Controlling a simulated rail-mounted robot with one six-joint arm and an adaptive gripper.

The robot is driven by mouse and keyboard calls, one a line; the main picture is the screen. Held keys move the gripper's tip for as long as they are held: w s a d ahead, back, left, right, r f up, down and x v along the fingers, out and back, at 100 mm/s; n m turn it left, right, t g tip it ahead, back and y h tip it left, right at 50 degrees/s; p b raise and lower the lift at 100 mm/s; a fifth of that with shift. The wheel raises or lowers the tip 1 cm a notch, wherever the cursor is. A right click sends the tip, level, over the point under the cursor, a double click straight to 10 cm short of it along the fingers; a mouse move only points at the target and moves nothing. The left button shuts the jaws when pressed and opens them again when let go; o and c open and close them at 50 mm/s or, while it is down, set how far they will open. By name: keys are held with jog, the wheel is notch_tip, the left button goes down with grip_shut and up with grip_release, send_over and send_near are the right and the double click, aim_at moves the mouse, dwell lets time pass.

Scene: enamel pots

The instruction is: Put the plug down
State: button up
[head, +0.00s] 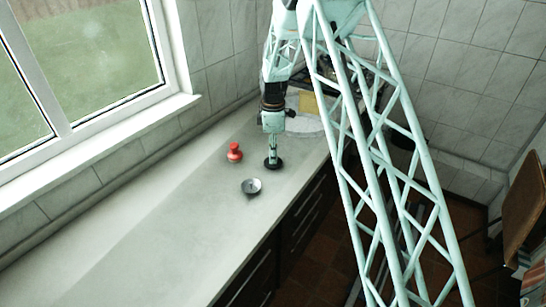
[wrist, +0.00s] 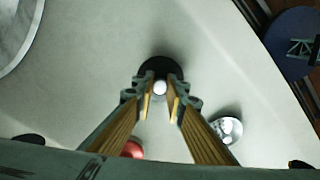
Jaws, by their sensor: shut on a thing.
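The plug is a black disc with a pale round knob on top; in the wrist view the plug (wrist: 161,67) lies just past my fingertips. My gripper (wrist: 160,97) is shut on the plug, one finger on each side of the knob. In the head view my gripper (head: 272,154) points straight down over the pale counter (head: 190,215), with the plug (head: 273,165) flat at its tip. The plug is level and at or very near the counter surface; I cannot tell if it touches.
A red knobbed object (head: 234,152) stands left of the plug. A small grey metal dish (head: 251,186) lies nearer the front edge. A round pale surface with a yellow item (head: 308,104) is behind my gripper. The counter's left stretch is clear.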

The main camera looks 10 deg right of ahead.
jog(key=shift+f, duration=0.15)
jog(key=o, duration=0.9)
jog(key=shift+r, duration=0.2)
jog(key=shift+r+p, duration=0.35)
jog(key=shift+r, duration=5.6)
jog(key=shift+r, duration=0.1)
